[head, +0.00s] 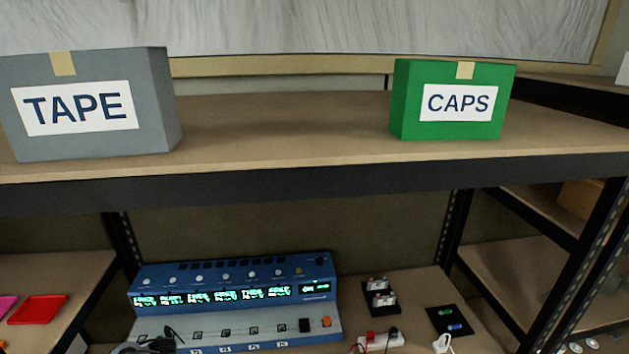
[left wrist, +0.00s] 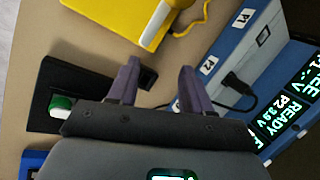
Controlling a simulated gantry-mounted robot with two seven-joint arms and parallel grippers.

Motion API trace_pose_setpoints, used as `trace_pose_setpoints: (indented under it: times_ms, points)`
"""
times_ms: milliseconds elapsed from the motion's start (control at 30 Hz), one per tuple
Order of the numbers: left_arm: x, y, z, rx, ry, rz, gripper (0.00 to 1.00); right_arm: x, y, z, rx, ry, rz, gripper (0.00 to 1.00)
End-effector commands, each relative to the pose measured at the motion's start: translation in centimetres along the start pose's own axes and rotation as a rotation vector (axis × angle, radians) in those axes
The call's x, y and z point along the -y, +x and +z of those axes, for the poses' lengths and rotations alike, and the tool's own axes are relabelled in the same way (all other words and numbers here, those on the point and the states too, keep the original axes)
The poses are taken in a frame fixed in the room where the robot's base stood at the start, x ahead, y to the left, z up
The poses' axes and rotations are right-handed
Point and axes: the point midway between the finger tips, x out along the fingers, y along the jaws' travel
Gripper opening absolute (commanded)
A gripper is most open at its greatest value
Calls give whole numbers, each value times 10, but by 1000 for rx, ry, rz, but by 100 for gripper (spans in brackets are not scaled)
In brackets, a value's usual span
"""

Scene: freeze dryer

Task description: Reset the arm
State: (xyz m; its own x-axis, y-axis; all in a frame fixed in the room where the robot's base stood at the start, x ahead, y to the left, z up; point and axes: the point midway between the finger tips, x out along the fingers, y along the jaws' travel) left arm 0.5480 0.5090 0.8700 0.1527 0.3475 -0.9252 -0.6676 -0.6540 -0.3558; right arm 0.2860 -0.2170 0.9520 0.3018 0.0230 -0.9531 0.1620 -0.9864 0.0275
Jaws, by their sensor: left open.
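My left gripper (left wrist: 159,68) shows in the left wrist view with its two purple-grey fingers apart and nothing between them. It is over the tan work surface, beside the blue instrument (left wrist: 240,62) with P1 and P2 labels. In the head view I cannot clearly make out either gripper. My right gripper is in neither view.
A black holder (left wrist: 42,115) with a green-topped item and a yellow object (left wrist: 125,18) lie near the left gripper. A black plug (left wrist: 236,82) with a cable is at the instrument. Above are a grey TAPE box (head: 155,100) and green CAPS box (head: 455,130) on a shelf.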

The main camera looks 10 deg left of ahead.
Motion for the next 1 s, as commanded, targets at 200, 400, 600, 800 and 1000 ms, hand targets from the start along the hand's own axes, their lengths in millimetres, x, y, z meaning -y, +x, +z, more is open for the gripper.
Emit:
trace_pose_setpoints:
  times_ms: [200,400,600,800,1000]
  points:
    - [-76,-22,6,-15,-42,-135,49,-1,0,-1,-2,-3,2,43]
    - [-158,-75,21,-81,-127,-169,49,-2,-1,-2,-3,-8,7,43]
    - [-217,-130,41,-140,-211,-135,49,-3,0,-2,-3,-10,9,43]
    - [-259,-179,61,-185,-286,-75,49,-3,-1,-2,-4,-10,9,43]
    - [-286,-196,54,-223,-391,20,49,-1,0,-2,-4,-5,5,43]
